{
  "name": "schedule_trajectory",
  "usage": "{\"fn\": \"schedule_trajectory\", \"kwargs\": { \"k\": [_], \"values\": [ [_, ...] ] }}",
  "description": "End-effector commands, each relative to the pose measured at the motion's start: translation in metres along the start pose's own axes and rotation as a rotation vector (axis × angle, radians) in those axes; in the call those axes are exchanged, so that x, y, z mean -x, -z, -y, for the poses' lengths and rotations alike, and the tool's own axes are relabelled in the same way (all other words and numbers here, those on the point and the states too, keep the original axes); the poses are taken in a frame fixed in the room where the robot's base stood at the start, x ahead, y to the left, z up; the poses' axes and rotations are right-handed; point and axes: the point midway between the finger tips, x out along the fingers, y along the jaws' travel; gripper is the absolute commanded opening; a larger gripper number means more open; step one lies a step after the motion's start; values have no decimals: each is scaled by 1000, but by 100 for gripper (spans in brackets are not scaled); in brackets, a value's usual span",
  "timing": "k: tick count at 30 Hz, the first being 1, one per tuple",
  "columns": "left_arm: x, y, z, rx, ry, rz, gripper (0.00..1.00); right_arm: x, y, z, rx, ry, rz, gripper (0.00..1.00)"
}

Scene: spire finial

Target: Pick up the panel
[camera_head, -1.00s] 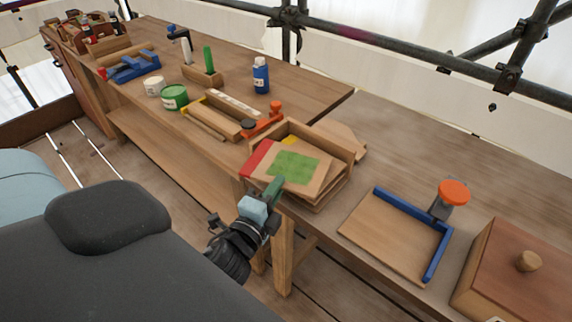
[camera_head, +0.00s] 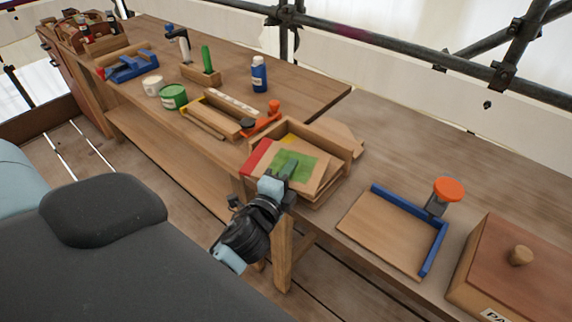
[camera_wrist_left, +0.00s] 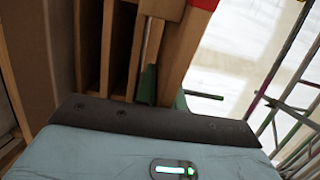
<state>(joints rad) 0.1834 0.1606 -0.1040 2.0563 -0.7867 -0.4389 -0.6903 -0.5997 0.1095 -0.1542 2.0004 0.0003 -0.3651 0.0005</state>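The panel (camera_head: 257,156) is a flat wooden board with a red strip at its left and a green patch. It lies tilted on a wooden rack on the bench. My left gripper (camera_head: 288,168) is at its near edge, with a green finger over the green patch. In the left wrist view, the panel's edge (camera_wrist_left: 178,60) runs down between the green fingers (camera_wrist_left: 165,92), one on each side. I cannot tell whether they are closed on it. My right gripper is not in view.
A blue-edged board (camera_head: 385,230) with an orange-topped clamp (camera_head: 447,190) and a lidded box (camera_head: 520,275) stand to the right.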

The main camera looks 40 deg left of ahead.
Motion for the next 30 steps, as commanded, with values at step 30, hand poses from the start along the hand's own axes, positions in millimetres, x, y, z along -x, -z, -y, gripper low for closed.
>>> {"fn": "schedule_trajectory", "kwargs": {
  "k": [30],
  "values": [
    [24,-26,37,-5,-2,1,0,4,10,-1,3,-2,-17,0]
  ]
}}
